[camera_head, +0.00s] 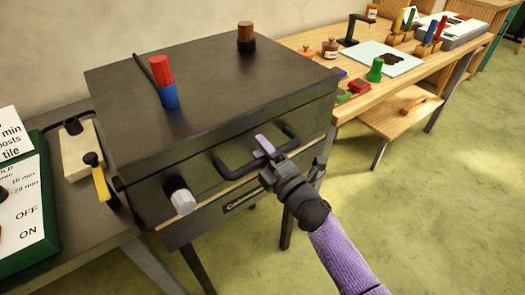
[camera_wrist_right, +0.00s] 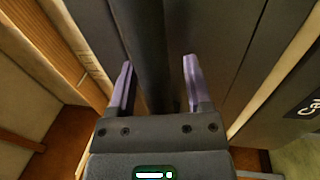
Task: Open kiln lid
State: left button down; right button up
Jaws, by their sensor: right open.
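The kiln is a dark grey box on legs, and its lid (camera_head: 215,75) lies closed, with a pale seam below its front edge. A dark bar handle (camera_head: 235,170) sticks out from the lid's front. My right gripper (camera_head: 264,144) is at the middle of this handle with its purple fingers apart. In the right wrist view, the gripper (camera_wrist_right: 158,62) is open, and the dark handle bar (camera_wrist_right: 148,30) runs between its two fingers, with a gap visible on the right side. My left gripper is not in view.
A red-and-blue cylinder (camera_head: 163,80) and a brown-and-black one (camera_head: 246,38) stand on the lid. A white knob (camera_head: 180,197) is on the kiln front. A wooden bench (camera_head: 350,98) with small items stands to the right, a dark table (camera_head: 85,240) to the left.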

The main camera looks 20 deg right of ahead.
grip_shut()
dwell(1.4)
